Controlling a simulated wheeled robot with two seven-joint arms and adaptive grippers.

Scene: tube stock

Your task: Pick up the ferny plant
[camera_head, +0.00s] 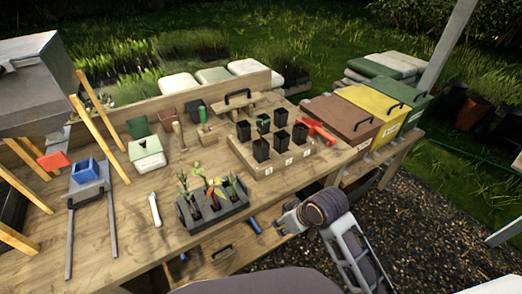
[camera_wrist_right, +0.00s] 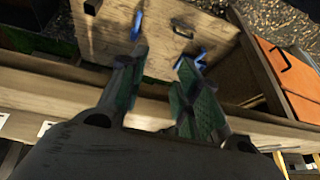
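A dark grey tray (camera_head: 222,211) near the bench's front edge holds several small plants. They have green leaves, and one shows red. The leaves are too small to tell surely which plant is the ferny one. My right gripper (camera_head: 284,222) is at the bench's front edge, to the right of the tray and apart from it. In the right wrist view my right gripper (camera_wrist_right: 160,62) has its two green-padded fingers spread, with nothing between them. No plant shows in that view. My left gripper is not in view.
A wooden stand with several black pots (camera_head: 261,149) is behind the tray. Brown (camera_head: 340,117), yellow (camera_head: 375,108) and green (camera_head: 407,95) boxes line the right. A white tool (camera_head: 155,210) lies left of the tray. A drawer with a black handle (camera_head: 222,254) is below the bench edge.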

